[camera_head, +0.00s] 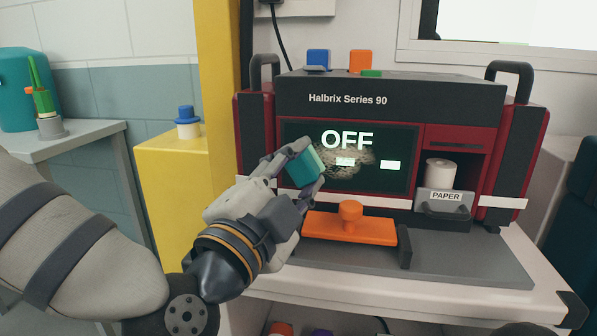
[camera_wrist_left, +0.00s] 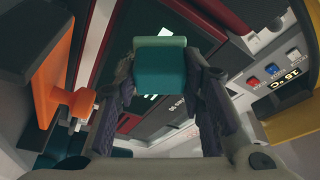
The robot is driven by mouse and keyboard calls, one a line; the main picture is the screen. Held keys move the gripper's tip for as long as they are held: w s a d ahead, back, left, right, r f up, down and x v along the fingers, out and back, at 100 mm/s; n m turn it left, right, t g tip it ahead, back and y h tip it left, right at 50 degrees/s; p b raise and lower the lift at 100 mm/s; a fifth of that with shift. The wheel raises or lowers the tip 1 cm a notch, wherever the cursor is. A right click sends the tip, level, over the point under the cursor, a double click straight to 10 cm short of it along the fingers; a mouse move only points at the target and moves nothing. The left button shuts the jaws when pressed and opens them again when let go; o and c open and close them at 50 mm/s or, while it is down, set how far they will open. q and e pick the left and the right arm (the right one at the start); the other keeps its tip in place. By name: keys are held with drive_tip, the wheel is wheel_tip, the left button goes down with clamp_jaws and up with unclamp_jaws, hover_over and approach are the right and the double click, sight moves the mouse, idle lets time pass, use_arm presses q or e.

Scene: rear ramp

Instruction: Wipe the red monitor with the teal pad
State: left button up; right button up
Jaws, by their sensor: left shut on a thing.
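The red monitor (camera_head: 468,148) stands on a white bench, with dark red sides and a dark screen (camera_head: 395,145) reading OFF. A brownish smudge (camera_head: 352,163) covers part of the screen below the letters. My left gripper (camera_head: 302,165) is shut on the teal pad (camera_head: 308,168), in front of the lower left of the screen. In the left wrist view the teal pad (camera_wrist_left: 160,75) sits between the two fingers (camera_wrist_left: 160,85), with its pale far edge towards the screen. Whether the pad touches the screen cannot be told. My right gripper is not in view.
An orange block with a knob (camera_head: 350,228) lies on the grey tray (camera_head: 460,265) below the screen. A paper roll (camera_head: 440,173) sits at the monitor's right. A yellow post (camera_head: 218,90) and yellow cabinet (camera_head: 170,180) stand to the left. Small coloured blocks rest on top of the monitor.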

use_arm(q)
drive_tip(key=shift+w+d, duration=0.15)
drive_tip(key=shift+w, duration=0.45)
